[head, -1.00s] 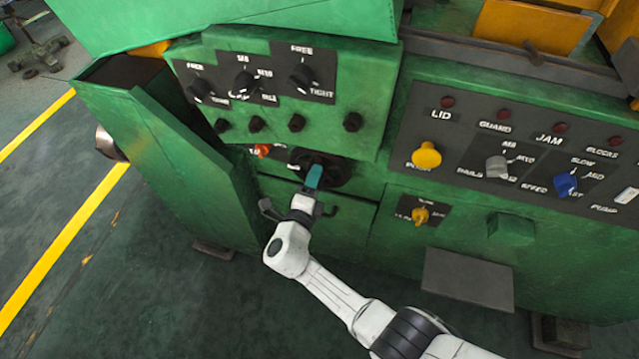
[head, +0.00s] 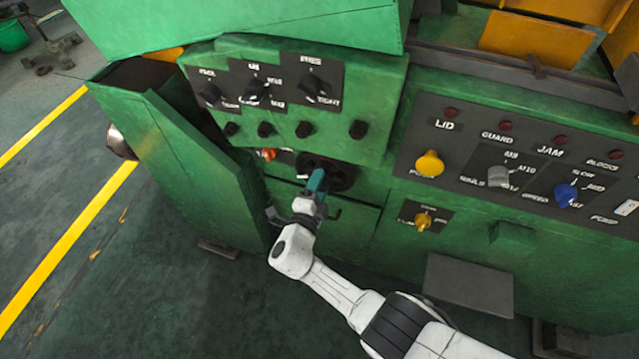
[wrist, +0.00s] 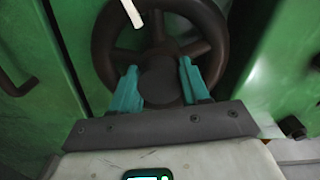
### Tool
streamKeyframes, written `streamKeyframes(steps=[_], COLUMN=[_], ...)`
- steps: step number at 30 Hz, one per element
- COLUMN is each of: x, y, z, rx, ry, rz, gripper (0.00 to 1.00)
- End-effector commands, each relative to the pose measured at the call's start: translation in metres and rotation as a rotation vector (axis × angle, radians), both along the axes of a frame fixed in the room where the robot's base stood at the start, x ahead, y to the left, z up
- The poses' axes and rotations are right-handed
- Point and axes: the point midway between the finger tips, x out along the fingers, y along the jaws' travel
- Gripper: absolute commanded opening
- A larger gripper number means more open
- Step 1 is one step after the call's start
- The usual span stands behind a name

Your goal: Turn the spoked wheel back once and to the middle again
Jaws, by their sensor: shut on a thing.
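The dark spoked wheel (wrist: 158,15) fills the upper middle of the wrist view, with its rim, spokes and round hub showing. In the head view the wheel (head: 343,178) sits in the recess below the upper knob panel, partly hidden by my gripper. My gripper (wrist: 158,78) has its two teal fingers on either side of the hub, shut on the wheel. In the head view my gripper (head: 317,180) reaches the wheel from the front.
The upper panel (head: 290,82) with black knobs overhangs just above the wheel. An open green door (head: 185,170) stands at left. A panel with yellow (head: 430,164) and blue (head: 566,195) knobs is at right.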

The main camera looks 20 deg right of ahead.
Motion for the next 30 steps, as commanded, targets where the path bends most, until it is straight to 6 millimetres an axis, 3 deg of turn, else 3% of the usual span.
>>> streamKeyframes(steps=[4, 5, 12, 23, 30], x=[0.001, 0.001, 0.000, -0.005, -0.038], y=[0.001, 0.001, 0.001, 0.005, 0.029], z=[0.000, 0.000, 0.000, 0.000, 0.001], rx=[0.002, 0.002, 0.002, 0.002, 0.002], ry=[0.000, 0.000, -0.001, 0.001, 0.001], rz=[0.004, 0.004, 0.002, 0.003, 0.007], gripper=[0.00, 0.47, 0.69, 0.71, 0.71])
